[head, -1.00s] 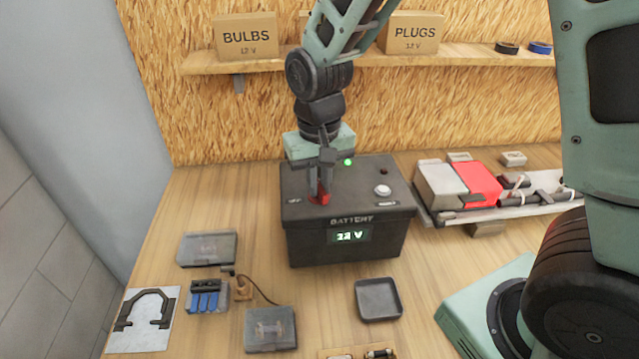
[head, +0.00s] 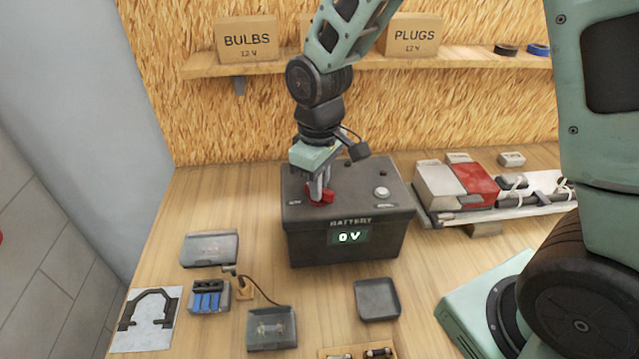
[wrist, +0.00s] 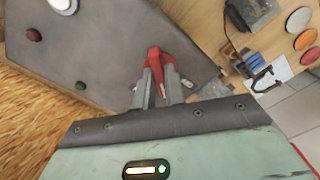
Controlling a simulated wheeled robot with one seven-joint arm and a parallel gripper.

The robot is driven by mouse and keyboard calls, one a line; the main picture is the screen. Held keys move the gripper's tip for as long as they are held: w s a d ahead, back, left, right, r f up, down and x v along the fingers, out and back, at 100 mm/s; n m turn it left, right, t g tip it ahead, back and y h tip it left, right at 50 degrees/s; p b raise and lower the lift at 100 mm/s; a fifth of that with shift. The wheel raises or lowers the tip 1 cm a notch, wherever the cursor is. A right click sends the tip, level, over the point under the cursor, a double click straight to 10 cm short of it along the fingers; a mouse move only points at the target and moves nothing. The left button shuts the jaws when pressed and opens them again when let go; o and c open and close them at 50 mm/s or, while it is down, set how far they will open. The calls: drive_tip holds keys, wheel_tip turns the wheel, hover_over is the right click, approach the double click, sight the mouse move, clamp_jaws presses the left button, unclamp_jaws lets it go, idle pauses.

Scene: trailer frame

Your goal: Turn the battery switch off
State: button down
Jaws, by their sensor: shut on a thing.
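The battery (head: 303,243) is a dark box on the workbench, and its front display (head: 349,237) reads 0 V. The red switch (head: 327,197) is on its top, toward the left front. It also shows in the wrist view (wrist: 154,57), where its handle lies between the fingers. My gripper (head: 318,195) points down from above and is shut on the red switch. In the wrist view my gripper (wrist: 165,84) hides part of the switch's base and the markings around it.
A trailer lamp unit with a red lens (head: 473,184) stands right of the battery. A shelf (head: 460,57) with boxes runs behind.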

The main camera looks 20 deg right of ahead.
drive_tip(key=n+p, duration=0.2)
drive_tip(key=n, duration=0.2)
drive_tip(key=shift+r, duration=0.1)
drive_tip(key=shift+n, duration=0.6)
drive_tip(key=shift+p, duration=0.3)
drive_tip(key=shift+n+p, duration=0.45)
drive_tip(key=shift+n, duration=0.25)
drive_tip(key=shift+n+p, duration=0.35)
drive_tip(key=shift+n, duration=0.45)
